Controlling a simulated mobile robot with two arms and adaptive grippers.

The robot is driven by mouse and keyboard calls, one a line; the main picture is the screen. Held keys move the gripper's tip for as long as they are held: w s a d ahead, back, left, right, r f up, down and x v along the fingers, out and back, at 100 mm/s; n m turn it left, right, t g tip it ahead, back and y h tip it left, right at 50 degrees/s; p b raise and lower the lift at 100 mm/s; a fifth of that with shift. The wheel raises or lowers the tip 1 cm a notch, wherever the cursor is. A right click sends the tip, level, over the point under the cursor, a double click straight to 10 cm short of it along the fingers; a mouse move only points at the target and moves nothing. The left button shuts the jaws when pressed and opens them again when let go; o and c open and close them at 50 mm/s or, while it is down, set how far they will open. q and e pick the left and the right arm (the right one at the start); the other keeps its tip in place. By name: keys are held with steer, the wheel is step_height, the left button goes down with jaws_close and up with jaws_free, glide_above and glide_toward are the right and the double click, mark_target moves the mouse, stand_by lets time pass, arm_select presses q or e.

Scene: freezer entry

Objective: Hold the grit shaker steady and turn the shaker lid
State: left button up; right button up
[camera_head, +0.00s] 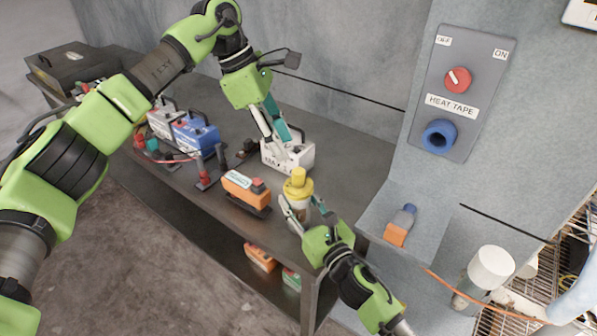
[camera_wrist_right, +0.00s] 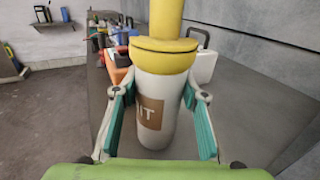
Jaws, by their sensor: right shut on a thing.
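The grit shaker (camera_head: 298,208) is a pale cylinder with a brown label, standing upright near the table's front right corner. Its yellow lid (camera_head: 298,187) has a tall knob; the lid (camera_wrist_right: 165,54) and label also show in the right wrist view. My right gripper (camera_head: 307,208) is shut on the shaker body, its teal-padded fingers (camera_wrist_right: 160,115) on either side below the lid. My left gripper (camera_head: 284,143) points down above and behind the lid, apart from it, its fingers spread and empty in front of a white box.
The white box (camera_head: 299,153) with a handle stands behind the shaker. An orange device (camera_head: 245,188) lies to its left, with blue and white batteries (camera_head: 196,138) beyond. A wall panel (camera_head: 462,92) and a ledge with an orange-and-blue bottle (camera_head: 401,225) are at right.

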mark_target(298, 171)
arm_select(q)
steer(key=x, duration=0.9)
steer(key=shift+d+f, duration=0.1)
steer(key=shift+f, duration=0.25)
steer(key=shift+c, duration=0.3)
jaws_close()
